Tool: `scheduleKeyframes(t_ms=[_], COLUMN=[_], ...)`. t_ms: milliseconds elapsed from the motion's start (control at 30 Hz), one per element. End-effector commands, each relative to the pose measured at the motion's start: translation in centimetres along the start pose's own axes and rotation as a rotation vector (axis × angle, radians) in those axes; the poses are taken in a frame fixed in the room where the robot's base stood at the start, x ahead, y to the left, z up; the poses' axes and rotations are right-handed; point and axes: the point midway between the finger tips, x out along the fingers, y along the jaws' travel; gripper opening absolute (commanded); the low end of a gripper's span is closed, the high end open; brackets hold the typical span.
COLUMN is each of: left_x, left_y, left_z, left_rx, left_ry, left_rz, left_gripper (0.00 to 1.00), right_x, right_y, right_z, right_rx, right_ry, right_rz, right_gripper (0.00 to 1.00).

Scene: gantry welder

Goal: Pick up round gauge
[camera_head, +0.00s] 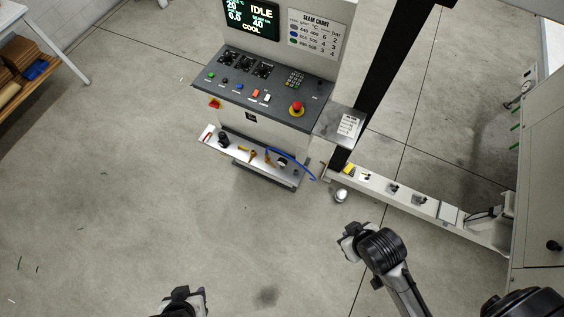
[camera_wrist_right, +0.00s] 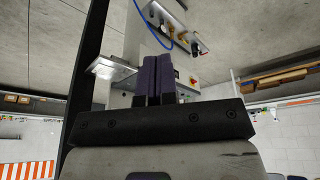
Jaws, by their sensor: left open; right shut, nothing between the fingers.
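I cannot single out the round gauge with certainty. A small roundish dark and pale item (camera_head: 283,162) lies on the narrow shelf (camera_head: 228,150) below the console, beside a blue hose (camera_head: 298,160). A pale round object (camera_head: 341,195) shows near the rail's left end. My left gripper (camera_head: 182,296) is open at the bottom edge of the head view, well apart from the shelf. My right gripper (camera_head: 352,236) is right of centre, below the rail. In the right wrist view its purple-grey fingers (camera_wrist_right: 159,76) are shut and empty.
The console (camera_head: 262,95) with buttons, a red stop knob and a screen stands behind the shelf. A white rail (camera_head: 425,207) carrying small parts runs to a cabinet (camera_head: 545,190) at right. A dark post (camera_head: 385,80) rises by the console. Open floor lies at left.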

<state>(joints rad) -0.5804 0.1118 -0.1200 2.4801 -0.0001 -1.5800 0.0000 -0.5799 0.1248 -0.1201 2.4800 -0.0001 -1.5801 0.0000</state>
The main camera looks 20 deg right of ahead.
Motion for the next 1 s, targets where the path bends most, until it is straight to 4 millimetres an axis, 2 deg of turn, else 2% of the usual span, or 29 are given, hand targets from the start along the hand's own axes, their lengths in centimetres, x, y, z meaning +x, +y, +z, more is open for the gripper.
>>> scheduleKeyframes(t_ms=[333,900,1000], left_x=[0.00,0.01,0.01], left_y=[-0.07,-0.38,-0.35], left_z=[0.01,0.07,0.07], left_rx=[0.002,0.012,0.011], left_ry=[0.000,-0.002,-0.002], left_rz=[-0.002,-0.010,-0.009], left_gripper=[0.43,0.43,0.43], right_x=[0.00,-0.01,-0.01], right_y=[0.03,-0.26,-0.25], right_z=[0.00,-0.07,-0.07], right_rx=[-0.001,0.008,0.008], right_ry=[0.000,0.001,0.001], right_rz=[0.001,-0.007,-0.007], right_gripper=[0.00,0.54,0.55])
